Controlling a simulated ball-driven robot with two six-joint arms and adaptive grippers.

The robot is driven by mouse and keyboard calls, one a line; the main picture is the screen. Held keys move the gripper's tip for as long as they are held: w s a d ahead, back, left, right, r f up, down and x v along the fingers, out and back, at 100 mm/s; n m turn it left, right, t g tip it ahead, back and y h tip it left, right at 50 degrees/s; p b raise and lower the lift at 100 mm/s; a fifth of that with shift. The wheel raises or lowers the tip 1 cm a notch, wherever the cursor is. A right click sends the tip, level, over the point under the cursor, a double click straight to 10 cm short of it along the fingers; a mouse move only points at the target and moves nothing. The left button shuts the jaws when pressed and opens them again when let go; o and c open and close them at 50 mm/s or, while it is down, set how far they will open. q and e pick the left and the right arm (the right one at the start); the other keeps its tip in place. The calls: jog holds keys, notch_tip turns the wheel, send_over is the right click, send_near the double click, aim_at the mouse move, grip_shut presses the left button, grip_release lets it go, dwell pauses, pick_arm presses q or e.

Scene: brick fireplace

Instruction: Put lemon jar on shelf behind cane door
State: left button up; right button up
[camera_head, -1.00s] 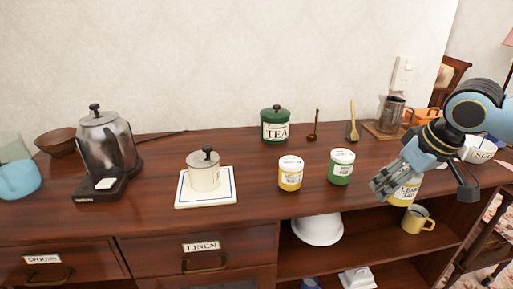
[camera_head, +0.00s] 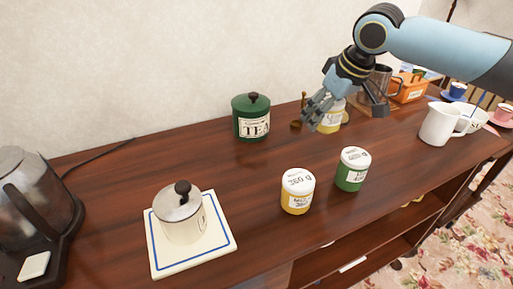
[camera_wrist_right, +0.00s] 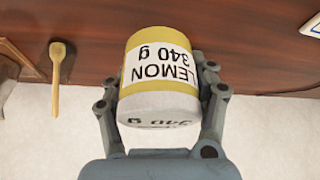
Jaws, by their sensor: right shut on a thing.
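The lemon jar (camera_head: 331,121), yellow with a white lid and label, is between the fingers of my right gripper (camera_head: 325,112) toward the back of the sideboard top. In the right wrist view the jar (camera_wrist_right: 160,72) shows its "LEMON 340 g" label, clasped on both sides by the fingers (camera_wrist_right: 160,100). I cannot tell whether it touches the wood. My left gripper is out of view. The open shelf space (camera_head: 352,262) shows only partly under the front edge. I cannot make out a cane door.
On the sideboard top (camera_head: 265,215) stand a yellow jar (camera_head: 297,191), a green jar (camera_head: 351,169), a green tea tin (camera_head: 251,118) and a lidded pot (camera_head: 181,217).

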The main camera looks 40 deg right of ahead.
aim_at(271, 151)
jog(key=w+a+f, duration=0.4)
jog(key=w, duration=0.1)
jog(key=w+a+f, duration=0.2)
jog(key=shift+w+a, duration=0.35)
notch_tip(271, 151, down, 3)
jog(key=shift+f, duration=0.1)
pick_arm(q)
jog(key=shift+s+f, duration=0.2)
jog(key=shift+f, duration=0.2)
pick_arm(e)
jog(key=shift+f, duration=0.4)
jog(key=shift+f, duration=0.1)
jog(key=o, duration=1.5)
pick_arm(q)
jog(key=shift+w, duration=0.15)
